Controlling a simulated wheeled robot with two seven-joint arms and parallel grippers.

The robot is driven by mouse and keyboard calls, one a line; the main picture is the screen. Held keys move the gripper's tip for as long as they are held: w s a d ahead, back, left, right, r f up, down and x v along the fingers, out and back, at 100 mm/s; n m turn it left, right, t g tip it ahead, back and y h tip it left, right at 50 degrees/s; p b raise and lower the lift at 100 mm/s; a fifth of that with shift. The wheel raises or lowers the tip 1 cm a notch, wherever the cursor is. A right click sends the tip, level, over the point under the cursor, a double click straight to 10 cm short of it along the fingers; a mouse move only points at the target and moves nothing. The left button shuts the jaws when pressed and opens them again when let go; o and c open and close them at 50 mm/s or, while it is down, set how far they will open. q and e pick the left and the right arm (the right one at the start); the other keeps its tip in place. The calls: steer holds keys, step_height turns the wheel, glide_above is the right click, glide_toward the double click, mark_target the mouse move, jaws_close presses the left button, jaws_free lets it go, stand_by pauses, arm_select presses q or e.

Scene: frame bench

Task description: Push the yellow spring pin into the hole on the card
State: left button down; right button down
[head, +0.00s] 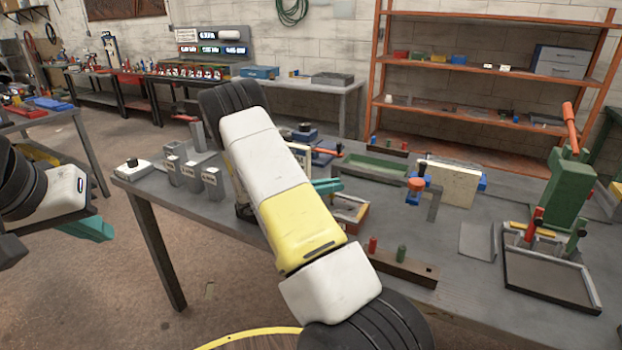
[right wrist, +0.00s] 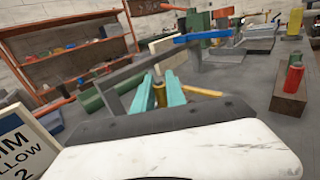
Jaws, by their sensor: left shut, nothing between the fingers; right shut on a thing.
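In the right wrist view, the yellow spring pin (right wrist: 160,92) is upright between the teal fingers of my right gripper (right wrist: 158,92), which is shut on it. In the head view, my right arm hides most of that gripper (head: 327,186), and I cannot make out the pin there. A cream upright panel (head: 450,183), probably the card, stands on the bench to the right of the gripper. It shows partly behind a grey bar in the right wrist view (right wrist: 166,44). I cannot see its hole. My left gripper (head: 94,228) is shut and empty, left of the bench.
A blue clamp with an orange knob (head: 416,184) sits beside the panel. A brown block (head: 405,267) holds a red pin and a green pin. A green press (head: 570,190) stands at the right. A label sign (right wrist: 22,146) is close at left in the right wrist view.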

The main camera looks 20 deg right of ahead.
steer(key=shift+f, duration=0.75)
steer(key=c, duration=1.3)
jaws_free()
steer(key=a, duration=0.7)
steer(key=shift+w+a, duration=0.3)
steer(key=shift+a, duration=0.1)
